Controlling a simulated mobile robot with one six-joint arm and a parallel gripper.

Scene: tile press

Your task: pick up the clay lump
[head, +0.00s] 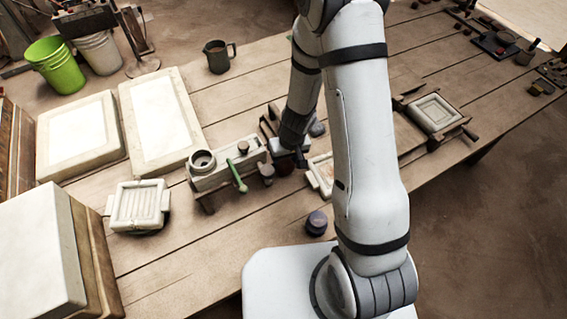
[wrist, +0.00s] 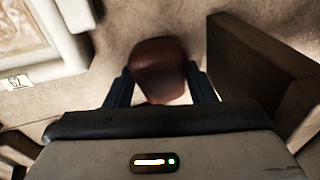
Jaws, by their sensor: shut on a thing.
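The clay lump (wrist: 158,62) is a rounded red-brown piece in the wrist view. My gripper (wrist: 160,80) is shut on it, with one dark finger on each side. In the head view my gripper (head: 287,158) is low over the table, and a dark red-brown bit of the lump (head: 285,168) shows beneath it. Most of the lump is hidden there. I cannot tell whether the lump touches the surface below it.
A wooden block (wrist: 255,65) stands close to the right of my gripper in the wrist view, and a pale framed mould (wrist: 68,35) lies at left. In the head view a stand with a green-handled tool (head: 237,176) is left of it; a purple-topped jar (head: 317,223) stands nearer.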

